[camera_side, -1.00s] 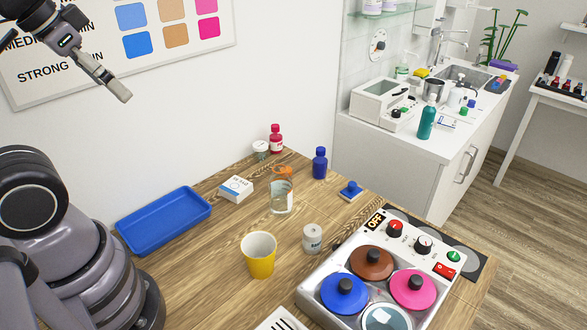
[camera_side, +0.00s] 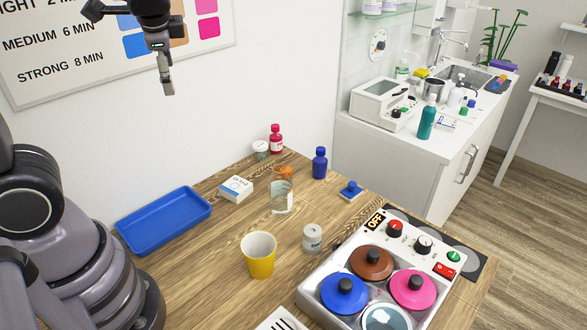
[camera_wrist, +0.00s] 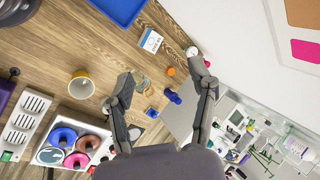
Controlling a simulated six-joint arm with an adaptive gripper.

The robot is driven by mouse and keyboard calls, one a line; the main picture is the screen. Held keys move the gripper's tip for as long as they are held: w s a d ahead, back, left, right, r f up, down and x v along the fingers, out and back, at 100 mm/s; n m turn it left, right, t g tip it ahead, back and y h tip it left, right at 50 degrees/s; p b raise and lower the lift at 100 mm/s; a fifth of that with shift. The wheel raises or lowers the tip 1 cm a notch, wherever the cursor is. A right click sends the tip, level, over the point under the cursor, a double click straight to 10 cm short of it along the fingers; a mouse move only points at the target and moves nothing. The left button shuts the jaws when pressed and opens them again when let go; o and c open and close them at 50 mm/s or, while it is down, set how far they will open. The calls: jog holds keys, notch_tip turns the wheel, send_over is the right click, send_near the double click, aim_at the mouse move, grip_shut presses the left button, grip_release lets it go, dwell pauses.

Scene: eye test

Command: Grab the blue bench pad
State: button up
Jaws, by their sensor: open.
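The small blue pad (camera_side: 350,190), with a blue knob on top, lies on the wooden table near its far right edge, behind the white heater unit. I take this to be the blue bench pad. A small blue patch in the wrist view (camera_wrist: 152,113) appears to be it, beside the blue bottle. My gripper (camera_side: 167,88) is high above the back of the table, in front of the wall chart, well left of the pad and far above it. In the wrist view its two fingers (camera_wrist: 163,84) are spread apart with nothing held between them.
A blue bottle (camera_side: 319,163) and a glass of liquid (camera_side: 282,198) stand near the pad. A white jar (camera_side: 312,238), yellow cup (camera_side: 259,258), small carton (camera_side: 236,188) and blue tray (camera_side: 165,222) stand farther left. The heater unit (camera_side: 320,290) with lidded pots is in front.

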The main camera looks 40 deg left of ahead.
jog(key=w+d+f+m+t+y, duration=0.1)
jog(key=w+f+m+y, duration=0.1)
jog(key=w+f+m, duration=0.3)
jog(key=w+d+f+m+y, duration=0.1)
jog(key=w+m+y, duration=0.1)
jog(key=w, duration=0.6)
jog(key=m+t+h, duration=0.4)
jog(key=m+t, duration=0.5)
jog(key=m, duration=0.9)
send_over(352, 185)
jog(key=s+d, duration=0.4)
jog(key=s, duration=0.7)
notch_tip(352, 185, down, 26)
jog(key=shift+d+r, duration=0.1)
jog(key=shift+d, duration=0.05)
jog(key=shift+m, duration=0.3)
jog(key=x, duration=0.8)
jog(key=shift+s+d+f, duration=0.1)
jog(key=shift+d+f, duration=0.1)
jog(key=shift+f, duration=0.1)
jog(key=shift+x, duration=3)
jog(key=shift+r, duration=0.15)
grip_shut()
